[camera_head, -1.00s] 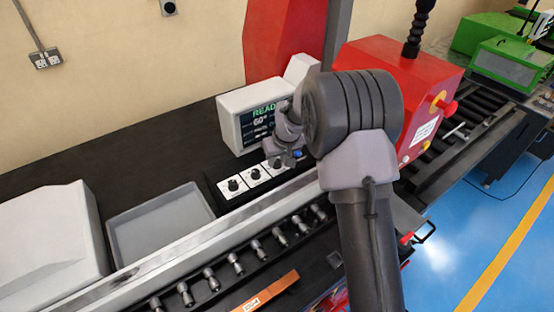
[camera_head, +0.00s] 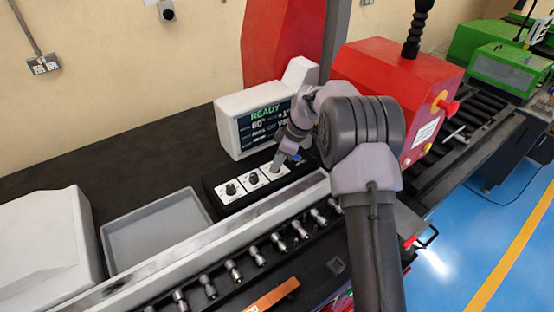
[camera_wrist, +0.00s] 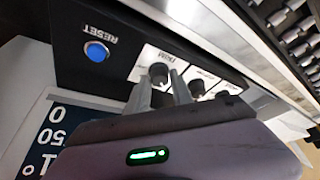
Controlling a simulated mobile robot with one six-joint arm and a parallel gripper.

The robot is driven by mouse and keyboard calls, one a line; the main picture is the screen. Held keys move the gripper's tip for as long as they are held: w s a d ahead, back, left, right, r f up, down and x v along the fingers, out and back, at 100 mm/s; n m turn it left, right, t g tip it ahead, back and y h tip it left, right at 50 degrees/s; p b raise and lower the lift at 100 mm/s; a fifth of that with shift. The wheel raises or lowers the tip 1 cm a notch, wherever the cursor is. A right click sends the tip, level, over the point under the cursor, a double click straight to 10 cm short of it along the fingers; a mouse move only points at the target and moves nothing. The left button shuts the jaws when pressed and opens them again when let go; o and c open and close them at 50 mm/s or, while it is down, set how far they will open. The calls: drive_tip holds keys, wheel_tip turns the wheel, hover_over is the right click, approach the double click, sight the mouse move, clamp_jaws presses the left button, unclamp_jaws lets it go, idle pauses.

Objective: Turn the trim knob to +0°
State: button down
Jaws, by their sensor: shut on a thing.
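The trim knob (camera_wrist: 158,73), dark and round on a white plate labelled TRIM, shows upside down in the wrist view. My gripper (camera_wrist: 166,80) has its two fingers on either side of this knob, shut on it. In the head view my gripper (camera_head: 279,163) reaches down to the rightmost plate of the knob panel (camera_head: 222,206) and hides that knob. The display (camera_head: 265,124) behind it reads READY, 60° and what looks like +1°. The knob's pointer mark cannot be made out.
Two more dark knobs, the middle one (camera_head: 254,179) and the left one (camera_head: 231,189), sit beside it. A blue RESET button (camera_wrist: 96,51) is close by in the wrist view. A grey tray (camera_head: 157,232) lies left. A pale rail (camera_head: 185,257) runs in front.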

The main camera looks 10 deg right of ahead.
drive_tip(key=n+g+p, duration=0.1)
drive_tip(key=n+p, duration=0.2)
drive_tip(key=shift+w+r+n, duration=0.1)
drive_tip(key=shift+n, duration=0.3)
drive_tip(key=shift+n+g+p, duration=0.5)
drive_tip(key=shift+p, duration=0.25)
drive_tip(key=shift+f+n, duration=0.2)
drive_tip(key=shift+n, duration=0.1)
drive_tip(key=c, duration=1.1)
unclamp_jaws()
drive_tip(key=shift+d, duration=0.1)
drive_tip(key=shift+c, duration=0.2)
drive_tip(key=p+v, duration=0.1)
drive_tip(key=v, duration=0.6)
drive_tip(key=shift+r, duration=0.25)
